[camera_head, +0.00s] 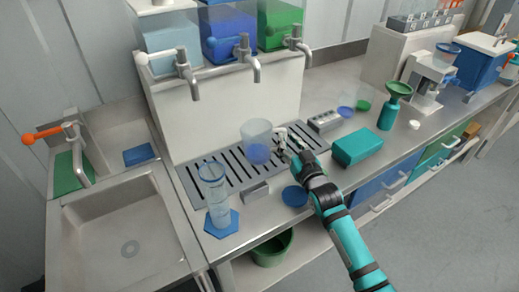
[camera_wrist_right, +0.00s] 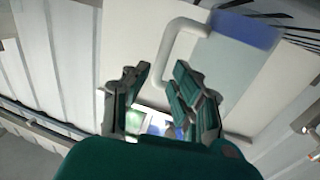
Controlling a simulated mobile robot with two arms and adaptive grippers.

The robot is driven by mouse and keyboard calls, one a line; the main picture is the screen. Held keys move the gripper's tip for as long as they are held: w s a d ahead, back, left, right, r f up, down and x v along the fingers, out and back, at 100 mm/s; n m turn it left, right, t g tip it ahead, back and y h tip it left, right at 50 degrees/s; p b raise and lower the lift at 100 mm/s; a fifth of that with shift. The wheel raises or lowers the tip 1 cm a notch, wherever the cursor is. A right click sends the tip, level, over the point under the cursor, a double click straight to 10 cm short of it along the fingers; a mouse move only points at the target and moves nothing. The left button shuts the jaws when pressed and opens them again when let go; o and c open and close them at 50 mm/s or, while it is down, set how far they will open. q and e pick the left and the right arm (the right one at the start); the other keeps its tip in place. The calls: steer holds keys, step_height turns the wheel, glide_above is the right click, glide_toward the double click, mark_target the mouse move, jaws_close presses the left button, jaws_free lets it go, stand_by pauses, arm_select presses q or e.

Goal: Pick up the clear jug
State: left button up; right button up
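The clear jug (camera_head: 257,135), with a blue lower part, appears to stand upright on the slotted drain grate (camera_head: 205,163) below the taps. My right gripper (camera_head: 282,142) is just to its right, at the handle side. In the right wrist view the jug (camera_wrist_right: 215,65) is ahead of the fingers, its pale loop handle (camera_wrist_right: 172,50) towards me. My right gripper (camera_wrist_right: 160,85) is open, with a clear gap between its fingers. The handle's end passes behind the fingers, so I cannot tell whether they touch it. My left gripper is not in view.
A tall clear cylinder (camera_head: 215,190) on a blue base stands at the front left of the counter. A small grey block (camera_head: 255,192) and blue disc (camera_head: 294,196) lie near the front edge. A teal box (camera_head: 357,146) sits to the right. Metal taps (camera_head: 252,62) overhang the grate.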

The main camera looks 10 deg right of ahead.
mark_target(286, 136)
steer(key=w, duration=0.1)
steer(key=w+b, duration=0.1)
steer(key=shift+w+a+f, duration=0.15)
steer(key=shift+w+f, duration=0.05)
steer(key=shift+w, duration=0.2)
steer(key=shift+w+r+b, duration=0.1)
steer(key=shift+w+b, duration=0.25)
steer(key=shift+w, duration=0.15)
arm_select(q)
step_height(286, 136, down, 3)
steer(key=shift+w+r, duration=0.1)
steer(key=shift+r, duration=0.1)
arm_select(e)
steer(key=shift+s, duration=0.1)
steer(key=shift+r, duration=0.1)
jaws_close()
